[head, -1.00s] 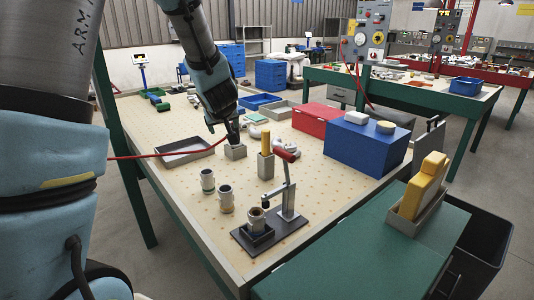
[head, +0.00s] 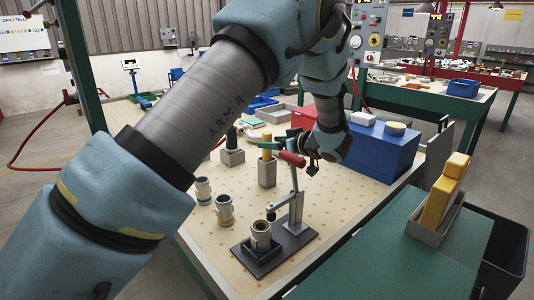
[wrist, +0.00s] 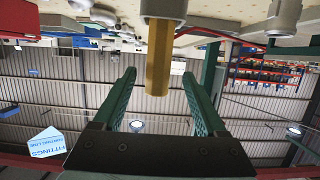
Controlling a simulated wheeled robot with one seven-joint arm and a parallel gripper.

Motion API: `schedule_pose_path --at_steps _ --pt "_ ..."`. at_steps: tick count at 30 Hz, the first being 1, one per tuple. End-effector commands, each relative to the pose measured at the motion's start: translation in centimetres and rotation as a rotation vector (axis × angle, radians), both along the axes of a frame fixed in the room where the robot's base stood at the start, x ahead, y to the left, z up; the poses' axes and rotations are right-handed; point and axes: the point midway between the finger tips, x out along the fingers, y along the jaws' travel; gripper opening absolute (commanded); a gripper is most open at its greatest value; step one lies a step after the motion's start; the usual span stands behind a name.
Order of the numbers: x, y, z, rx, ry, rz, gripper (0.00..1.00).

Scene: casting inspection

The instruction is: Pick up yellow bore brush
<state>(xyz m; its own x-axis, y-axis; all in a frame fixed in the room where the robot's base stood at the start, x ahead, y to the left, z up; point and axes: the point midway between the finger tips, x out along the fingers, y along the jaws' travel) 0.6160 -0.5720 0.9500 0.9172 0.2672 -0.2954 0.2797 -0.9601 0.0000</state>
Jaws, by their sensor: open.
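The yellow bore brush (head: 267,152) stands upright in a grey block holder (head: 267,175) on the bench. In the wrist view, which is upside down, its yellow shaft (wrist: 158,60) hangs from the grey holder (wrist: 163,8). My gripper (head: 270,143) reaches in sideways from the right, near the top of the brush. Its green fingers (wrist: 158,74) are open, with the shaft showing between them and gaps on both sides. I cannot tell how deep the shaft sits between the fingers. The red clamp handle partly covers the gripper in the head view.
A clamp stand (head: 290,222) with a red handle (head: 292,158) stands just in front of the brush holder. A dark brush (head: 231,138) stands in another grey holder to the left. Cylindrical castings (head: 224,211) stand at front left. A blue box (head: 375,150) is to the right.

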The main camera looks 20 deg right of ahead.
Motion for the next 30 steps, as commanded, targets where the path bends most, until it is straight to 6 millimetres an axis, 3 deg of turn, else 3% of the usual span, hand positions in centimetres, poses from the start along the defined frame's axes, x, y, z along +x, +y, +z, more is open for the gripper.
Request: schedule_pose_path --at_steps 7,15,23,30 --pt "1.9 0.5 -0.1 0.001 -0.001 0.0 0.74" --pt "5.5 1.3 -0.8 0.002 0.0 -0.001 0.74" --pt "5.9 1.4 -1.1 0.0 0.001 -0.002 0.74" --pt "5.9 1.4 -1.1 0.0 0.0 -0.002 0.47"
